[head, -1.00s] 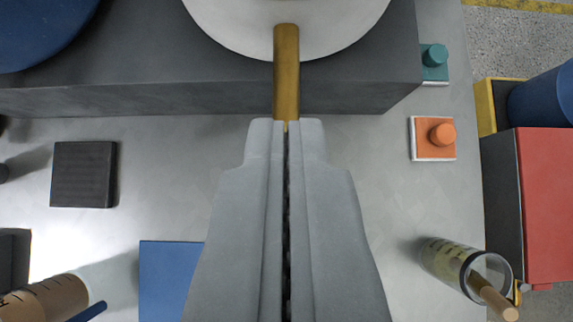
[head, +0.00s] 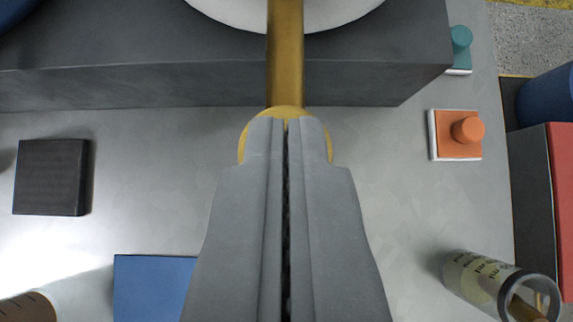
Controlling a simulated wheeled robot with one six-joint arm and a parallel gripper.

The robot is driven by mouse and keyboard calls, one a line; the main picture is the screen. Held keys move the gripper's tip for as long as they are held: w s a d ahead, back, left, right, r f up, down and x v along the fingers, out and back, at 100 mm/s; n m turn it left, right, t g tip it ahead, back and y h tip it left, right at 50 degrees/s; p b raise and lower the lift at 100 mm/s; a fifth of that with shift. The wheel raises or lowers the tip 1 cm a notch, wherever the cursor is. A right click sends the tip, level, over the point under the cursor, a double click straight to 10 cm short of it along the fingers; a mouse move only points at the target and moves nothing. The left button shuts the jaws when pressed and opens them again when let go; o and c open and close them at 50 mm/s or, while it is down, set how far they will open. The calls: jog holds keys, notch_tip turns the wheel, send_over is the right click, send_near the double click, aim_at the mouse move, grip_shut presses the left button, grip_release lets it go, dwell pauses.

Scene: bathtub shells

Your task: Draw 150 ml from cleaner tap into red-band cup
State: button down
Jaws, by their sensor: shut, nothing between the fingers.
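My gripper (head: 287,122) is shut and empty. It points at a brass tap, whose spout (head: 286,60) runs down from a white round vessel (head: 285,18). A round brass piece (head: 250,140) shows on both sides of my fingertips, mostly hidden by them. I cannot tell whether they touch it. No label shows which liquid this tap gives. A clear cup with ml marks (head: 480,280) is tilted in view at the lower right, with a brownish stick in it. A brown, marked cup (head: 30,308) is cut off at the lower left. No red band shows on either.
A dark grey block (head: 200,82) backs the grey worktop (head: 380,150). An orange knob (head: 467,131) and a teal knob (head: 460,38) stand right. A black square block (head: 50,177) lies left, a blue panel (head: 150,285) below. A red box (head: 562,190) stands beyond the right edge.

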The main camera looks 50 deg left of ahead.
jog(key=shift+s+f, duration=0.1)
jog(key=shift+f, duration=0.7)
jog(key=shift+d+f, duration=0.1)
dwell(0.5)
jog(key=s+d+r, duration=0.2)
jog(key=r, duration=0.4)
jog(key=s+d+r, duration=0.2)
jog(key=d+r, duration=0.1)
jog(key=r, duration=0.3)
jog(key=shift+s+d+r, duration=0.3)
jog(key=shift+s+r, duration=0.05)
dwell(0.5)
